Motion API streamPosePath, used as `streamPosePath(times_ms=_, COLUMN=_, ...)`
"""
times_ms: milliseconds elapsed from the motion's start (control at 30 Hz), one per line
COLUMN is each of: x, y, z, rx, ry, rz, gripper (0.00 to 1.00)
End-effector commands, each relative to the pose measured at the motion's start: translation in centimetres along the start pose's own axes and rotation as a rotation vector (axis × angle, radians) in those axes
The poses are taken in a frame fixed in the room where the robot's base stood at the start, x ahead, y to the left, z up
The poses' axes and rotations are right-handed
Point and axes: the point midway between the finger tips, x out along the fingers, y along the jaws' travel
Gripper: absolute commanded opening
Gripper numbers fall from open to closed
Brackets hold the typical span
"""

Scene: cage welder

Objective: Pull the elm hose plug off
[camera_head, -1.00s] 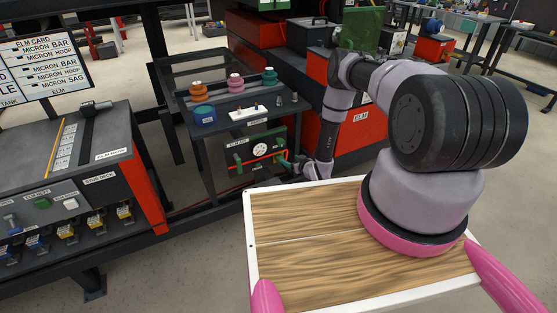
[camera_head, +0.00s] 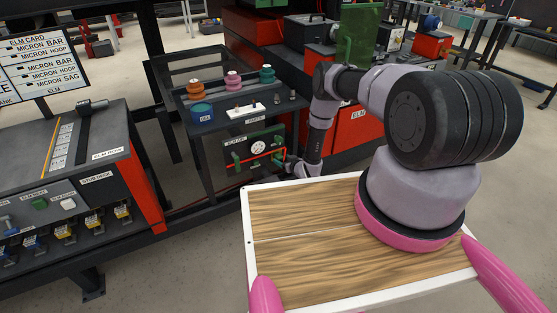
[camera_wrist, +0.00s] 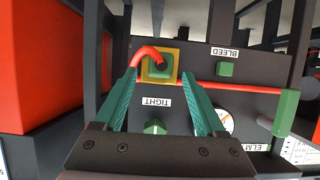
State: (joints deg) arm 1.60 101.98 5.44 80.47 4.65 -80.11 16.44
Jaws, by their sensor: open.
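A green plug (camera_wrist: 154,72) with a dark centre sits on a yellow square plate (camera_wrist: 176,58). A red hose (camera_wrist: 146,51) curves into the plug. My gripper (camera_wrist: 160,76) is open, its teal fingers on either side of the plug in the picture. I cannot tell whether they touch it. In the head view, the fingertips are too small to make out clearly.
A green block (camera_wrist: 286,112) stands at a red line's right end. A green knob (camera_wrist: 155,128) by the TIGHT label and a green block (camera_wrist: 225,69) by BLEED are nearby.

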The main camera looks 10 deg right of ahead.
Motion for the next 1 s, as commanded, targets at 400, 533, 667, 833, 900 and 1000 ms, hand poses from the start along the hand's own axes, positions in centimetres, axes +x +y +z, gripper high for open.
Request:
streamPosePath(times_ms=400, x=3.5, y=0.0, z=0.1, rx=0.000, ry=-0.001, rz=0.000, gripper=0.72)
streamPosePath(times_ms=533, x=3.6, y=0.0, z=0.1, rx=0.000, ry=-0.001, rz=0.000, gripper=0.72)
streamPosePath(times_ms=667, x=3.6, y=0.0, z=0.1, rx=0.000, ry=-0.001, rz=0.000, gripper=0.72)
streamPosePath(times_ms=833, x=3.6, y=0.0, z=0.1, rx=0.000, ry=-0.001, rz=0.000, gripper=0.72)
streamPosePath(times_ms=900, x=3.6, y=0.0, z=0.1, rx=0.000, ry=-0.001, rz=0.000, gripper=0.72)
streamPosePath(times_ms=1000, x=3.6, y=0.0, z=0.1, rx=0.002, ry=-0.001, rz=0.000, gripper=0.72)
